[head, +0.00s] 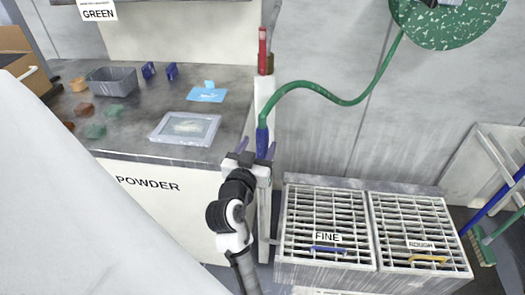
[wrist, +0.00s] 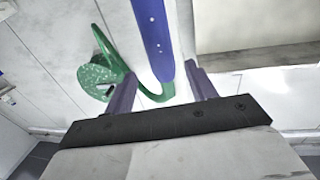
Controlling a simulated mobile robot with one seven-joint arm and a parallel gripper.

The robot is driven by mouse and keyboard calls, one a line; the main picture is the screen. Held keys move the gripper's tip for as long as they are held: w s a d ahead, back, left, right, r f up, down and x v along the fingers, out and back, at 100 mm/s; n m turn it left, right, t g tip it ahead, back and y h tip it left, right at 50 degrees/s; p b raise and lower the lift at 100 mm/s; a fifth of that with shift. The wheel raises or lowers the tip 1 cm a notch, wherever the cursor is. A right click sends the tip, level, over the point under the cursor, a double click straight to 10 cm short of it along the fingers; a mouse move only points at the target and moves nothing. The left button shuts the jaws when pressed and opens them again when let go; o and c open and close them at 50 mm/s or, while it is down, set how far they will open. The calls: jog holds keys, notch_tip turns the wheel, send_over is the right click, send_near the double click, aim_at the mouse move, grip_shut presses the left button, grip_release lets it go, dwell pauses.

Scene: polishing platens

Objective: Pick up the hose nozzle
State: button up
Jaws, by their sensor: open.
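The blue hose nozzle (head: 262,140) hangs at the lower end of the green hose (head: 330,95), beside a narrow white post right of the counter. My gripper (head: 257,145) is open, with its two purple fingers around the nozzle in the head view. In the wrist view, the nozzle (wrist: 154,38) runs lengthwise above the gap between the open fingers (wrist: 161,72). The nozzle's lower end is partly hidden by my gripper in the head view.
The hose rises to a green speckled reel (head: 445,22) on the wall. The counter (head: 140,130) on the left holds a grey bin (head: 112,81), a pale tray (head: 186,129) and small blocks. Slatted racks marked FINE (head: 328,236) and ROUGH (head: 420,244) stand at right.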

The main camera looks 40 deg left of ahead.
aim_at(261, 137)
jog(key=x, duration=0.1)
jog(key=p+x, duration=0.1)
jog(key=x, duration=0.1)
jog(key=p+x, duration=0.1)
jog(key=shift+w+a+r, duration=0.15)
jog(key=shift+a+r, duration=0.05)
jog(key=shift+r, duration=0.05)
jog(key=shift+w+a+f, duration=0.1)
jog(key=shift+w+a, duration=0.1)
jog(key=shift+w, duration=0.2)
grip_shut()
